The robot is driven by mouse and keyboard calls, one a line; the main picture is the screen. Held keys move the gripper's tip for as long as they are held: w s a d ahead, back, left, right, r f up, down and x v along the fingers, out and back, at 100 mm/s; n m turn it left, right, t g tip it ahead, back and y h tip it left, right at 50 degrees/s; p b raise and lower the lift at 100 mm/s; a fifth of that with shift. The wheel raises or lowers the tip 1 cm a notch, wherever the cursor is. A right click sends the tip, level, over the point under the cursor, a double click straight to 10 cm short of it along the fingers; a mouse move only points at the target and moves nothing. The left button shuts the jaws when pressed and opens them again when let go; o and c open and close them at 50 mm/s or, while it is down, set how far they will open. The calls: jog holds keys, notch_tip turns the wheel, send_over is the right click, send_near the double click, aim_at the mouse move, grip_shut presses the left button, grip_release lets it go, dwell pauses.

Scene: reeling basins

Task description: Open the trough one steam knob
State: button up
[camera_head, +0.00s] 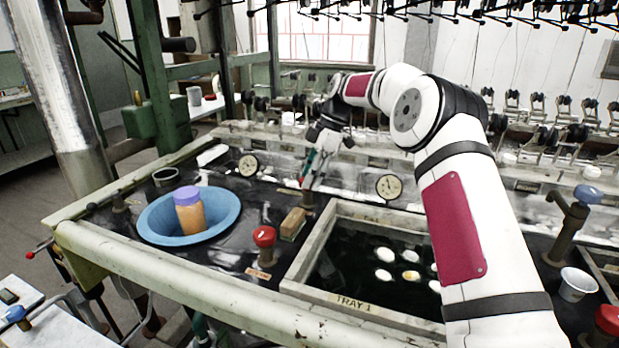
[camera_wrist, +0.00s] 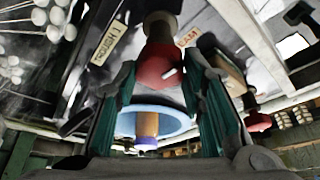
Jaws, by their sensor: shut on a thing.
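My gripper (camera_head: 307,170) is at the back of the trough deck, reaching down over a dark valve post (camera_head: 308,197). In the wrist view its two green-lined fingers (camera_wrist: 163,72) stand on either side of a red knob (camera_wrist: 154,66) on a brown post, and they are shut on it. A label partly hidden by this knob shows "AM 1" (camera_wrist: 187,38). In the head view the held knob is mostly hidden by the fingers. How far the knob is turned cannot be told.
A second red knob (camera_head: 264,238) stands near the front, beside a wooden block (camera_head: 293,223). A blue basin (camera_head: 150,223) holds an orange jar (camera_head: 189,216) with a purple lid. Tray 1 (camera_head: 333,299) holds white cocoons in dark water. Gauges (camera_head: 389,187) line the back.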

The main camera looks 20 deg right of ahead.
jog(key=shift+n, duration=0.4)
jog(key=o, duration=1.1)
jog(key=shift+o, duration=0.2)
jog(key=v, duration=0.7)
jog(key=shift+r, duration=0.25)
jog(key=shift+w, duration=0.15)
